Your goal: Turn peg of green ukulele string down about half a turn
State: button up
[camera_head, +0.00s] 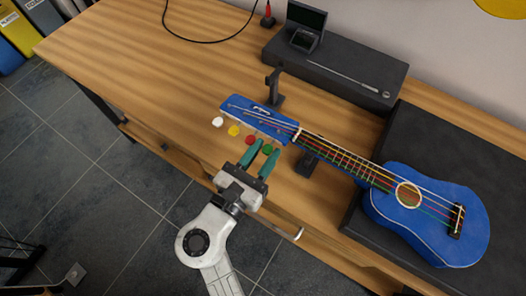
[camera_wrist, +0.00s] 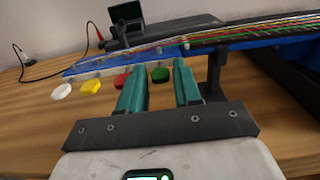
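A blue ukulele (camera_head: 385,200) lies across the table with its head to the left. Its strings are coloured. Along the near edge of the head (camera_head: 262,117) sit a white peg (camera_head: 217,122), a yellow peg (camera_head: 234,131), a red peg (camera_head: 250,140) and a green peg (camera_head: 267,149). In the wrist view the green peg (camera_wrist: 160,75) shows in the gap between the teal fingers of my gripper (camera_wrist: 160,80). My gripper (camera_head: 262,160) is open. The fingers stand either side of the green peg, apart from it as far as I can tell.
Dark stands (camera_head: 308,165) support the neck and head (camera_head: 275,85). A dark pad (camera_head: 420,140) lies under the body. A long black case (camera_head: 340,75) and a small open box (camera_head: 304,30) stand behind. The table's left part (camera_head: 120,50) is clear.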

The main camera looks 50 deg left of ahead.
jog(key=shift+c, duration=0.4)
grip_shut()
jog(key=shift+m, duration=0.4)
